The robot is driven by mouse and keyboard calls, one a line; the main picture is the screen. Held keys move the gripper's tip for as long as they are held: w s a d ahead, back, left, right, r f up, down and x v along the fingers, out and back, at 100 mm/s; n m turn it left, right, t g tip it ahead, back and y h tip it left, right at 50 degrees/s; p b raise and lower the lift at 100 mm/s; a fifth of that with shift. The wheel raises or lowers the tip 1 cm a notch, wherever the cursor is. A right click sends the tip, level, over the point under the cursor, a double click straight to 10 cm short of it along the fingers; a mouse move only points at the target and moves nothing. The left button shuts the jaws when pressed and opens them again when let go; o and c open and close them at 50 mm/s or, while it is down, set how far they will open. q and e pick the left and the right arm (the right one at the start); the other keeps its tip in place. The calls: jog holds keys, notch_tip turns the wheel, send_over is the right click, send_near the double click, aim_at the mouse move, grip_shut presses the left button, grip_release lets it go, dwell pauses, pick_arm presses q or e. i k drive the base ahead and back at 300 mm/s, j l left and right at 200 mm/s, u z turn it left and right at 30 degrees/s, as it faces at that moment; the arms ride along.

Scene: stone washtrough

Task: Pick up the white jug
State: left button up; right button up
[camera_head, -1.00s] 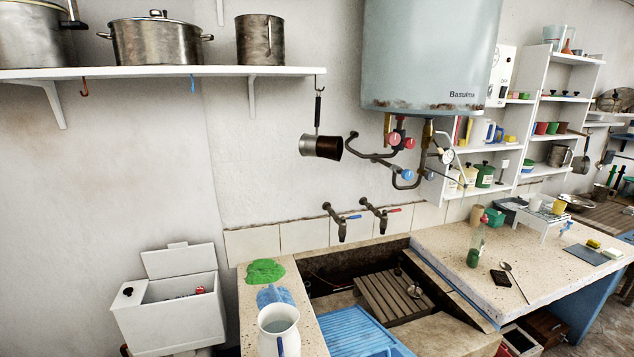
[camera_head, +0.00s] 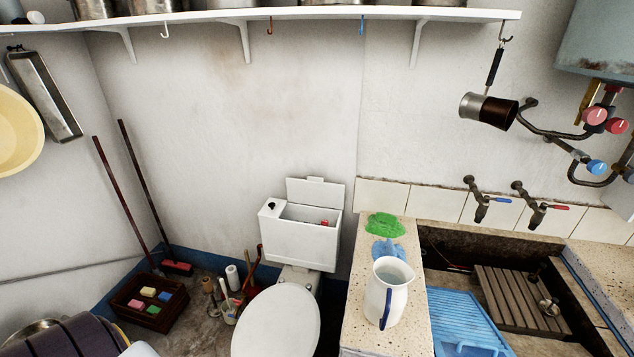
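The white jug (camera_head: 377,296) stands upright on the speckled stone counter (camera_head: 358,330), left of the trough. It has a blue handle strip on its front right side, and its open top shows a pale inside. A blue cloth or patch (camera_head: 388,251) lies just behind it, and a green one (camera_head: 384,226) lies further back. Neither of my grippers is in view.
The stone trough (camera_head: 450,238) with a wooden slatted board (camera_head: 515,298) is right of the jug. A blue ribbed tray (camera_head: 462,322) lies beside the jug. A toilet (camera_head: 277,325) stands left of the counter. Taps (camera_head: 482,200) are on the wall behind.

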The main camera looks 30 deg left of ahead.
aim_at(386, 291)
jog(key=i+l+u, duration=0.15)
jog(key=u, duration=0.25)
jog(key=i+l+u, duration=0.2)
jog(key=u, duration=0.2)
jog(key=i+l+u, duration=0.2)
jog(key=u, duration=0.2)
jog(key=i+l+u, duration=0.1)
jog(key=l+u, duration=0.3)
jog(key=k+l+u, duration=0.3)
jog(key=k, duration=0.05)
